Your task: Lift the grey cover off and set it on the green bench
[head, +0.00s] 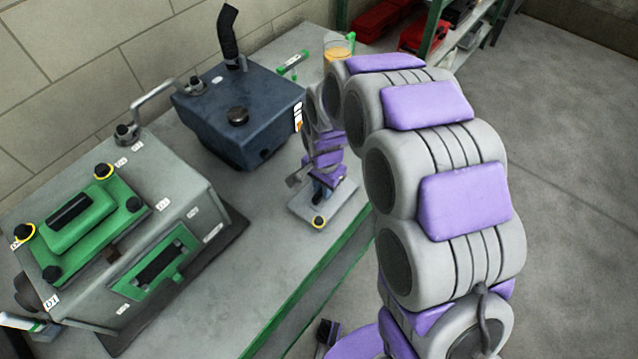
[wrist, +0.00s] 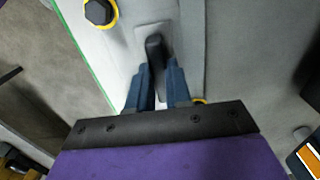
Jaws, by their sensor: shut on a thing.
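The grey cover (head: 343,201) is a flat light plate with a dark handle and yellow-ringed black knobs. In the head view it is under my gripper (head: 322,192), at the bench's front edge. In the wrist view the blue fingers of my gripper (wrist: 157,88) are closed around the black handle (wrist: 154,50). One knob (wrist: 100,12) shows at the upper left there. The green bench (head: 225,290) has a grey top and green edge. I cannot tell whether the cover touches the bench top. My gripper hides part of the cover.
A grey engine block (head: 190,197) with a green top cover (head: 80,215) and green-framed side opening (head: 160,262) stands at the left. A dark blue tank (head: 245,105) with a black hose is behind. A cup of orange liquid (head: 337,50) stands at the back. Bench top between block and cover is clear.

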